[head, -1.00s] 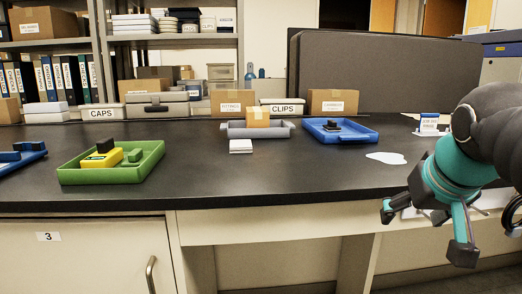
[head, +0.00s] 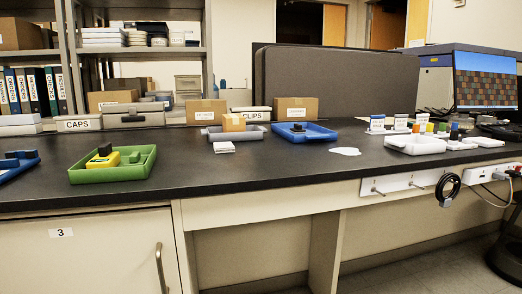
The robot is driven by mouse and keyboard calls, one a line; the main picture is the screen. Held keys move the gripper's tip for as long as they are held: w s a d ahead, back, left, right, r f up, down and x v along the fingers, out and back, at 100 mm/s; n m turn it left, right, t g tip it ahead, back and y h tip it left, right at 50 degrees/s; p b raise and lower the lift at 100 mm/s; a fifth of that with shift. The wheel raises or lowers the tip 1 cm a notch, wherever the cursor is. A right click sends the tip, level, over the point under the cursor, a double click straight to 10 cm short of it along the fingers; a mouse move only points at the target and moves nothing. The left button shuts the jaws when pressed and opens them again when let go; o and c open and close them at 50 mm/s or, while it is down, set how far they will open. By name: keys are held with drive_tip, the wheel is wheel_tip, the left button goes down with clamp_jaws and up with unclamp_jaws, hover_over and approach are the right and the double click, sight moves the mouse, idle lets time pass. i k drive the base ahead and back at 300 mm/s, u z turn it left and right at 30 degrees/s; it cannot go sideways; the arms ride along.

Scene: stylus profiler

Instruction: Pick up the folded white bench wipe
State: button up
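A green tray (head: 84,177) holding a yellow item (head: 103,160) stands to the left. A white tray (head: 412,149) and small bottles stand further right. The bench front around the wipe is clear.

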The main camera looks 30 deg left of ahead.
sight(221, 148)
drive_tip(key=z, duration=0.8)
drive_tip(key=k, duration=1.05)
drive_tip(key=z, duration=0.15)
drive_tip(key=i, duration=1.4)
drive_tip(key=u, duration=1.3)
drive_tip(key=i, duration=1.15)
drive_tip(key=u, duration=1.65)
drive_tip(key=i, duration=0.45)
drive_tip(key=u, duration=0.5)
